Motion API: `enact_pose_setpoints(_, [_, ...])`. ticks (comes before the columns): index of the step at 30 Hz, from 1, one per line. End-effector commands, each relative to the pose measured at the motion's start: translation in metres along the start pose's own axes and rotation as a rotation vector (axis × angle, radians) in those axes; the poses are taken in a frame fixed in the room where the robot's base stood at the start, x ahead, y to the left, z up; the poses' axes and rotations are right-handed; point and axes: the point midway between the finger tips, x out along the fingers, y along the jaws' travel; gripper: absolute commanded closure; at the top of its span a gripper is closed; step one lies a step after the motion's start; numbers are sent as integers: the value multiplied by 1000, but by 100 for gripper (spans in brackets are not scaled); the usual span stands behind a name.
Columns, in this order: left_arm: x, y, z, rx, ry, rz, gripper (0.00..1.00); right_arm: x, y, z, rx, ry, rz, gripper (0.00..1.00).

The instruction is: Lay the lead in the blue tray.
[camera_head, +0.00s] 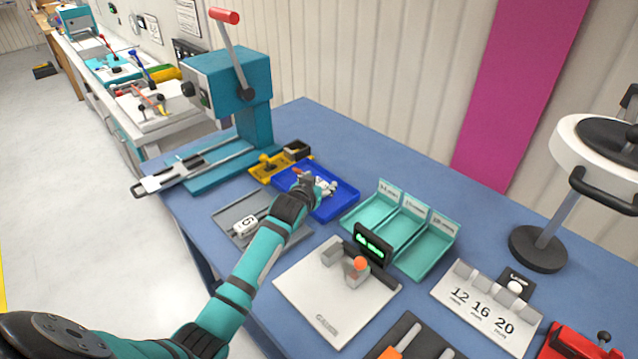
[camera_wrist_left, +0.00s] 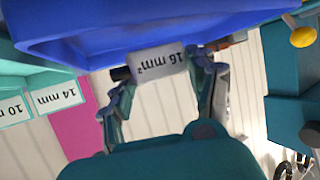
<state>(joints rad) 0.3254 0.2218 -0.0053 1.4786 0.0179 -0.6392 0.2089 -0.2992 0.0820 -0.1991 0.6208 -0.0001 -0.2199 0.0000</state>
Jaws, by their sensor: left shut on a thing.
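The blue tray (camera_head: 338,205) lies on the blue bench, left of the teal bins. My left gripper (camera_head: 316,184) is over the tray in the head view. In the left wrist view my left gripper (camera_wrist_left: 163,70) is shut on the lead (camera_wrist_left: 121,74). A black end shows left of the fingers and an orange-red end right of them. A white tag reading 16 mm² (camera_wrist_left: 160,66) sits between the fingers. The blue tray's wall (camera_wrist_left: 150,30) is close by in that view; whether the lead touches it, I cannot tell. My right gripper is not in view.
A yellow tray (camera_head: 268,166) and a teal lever press (camera_head: 235,90) stand behind and left. Teal labelled bins (camera_head: 430,250) stand to the right. A grey tray (camera_head: 228,215) and a white board with a display (camera_head: 325,295) lie in front.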

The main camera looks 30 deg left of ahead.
Motion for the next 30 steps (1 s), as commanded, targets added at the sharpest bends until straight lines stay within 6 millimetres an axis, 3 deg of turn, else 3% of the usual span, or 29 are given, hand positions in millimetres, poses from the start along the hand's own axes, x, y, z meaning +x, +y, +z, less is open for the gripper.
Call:
enact_pose_setpoints(10, [0, 0, 0, 0, 2, 0, 83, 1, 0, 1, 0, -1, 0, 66])
enact_pose_setpoints(30, [9, 0, 21, 0, 0, 0, 83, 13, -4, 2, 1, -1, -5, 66])
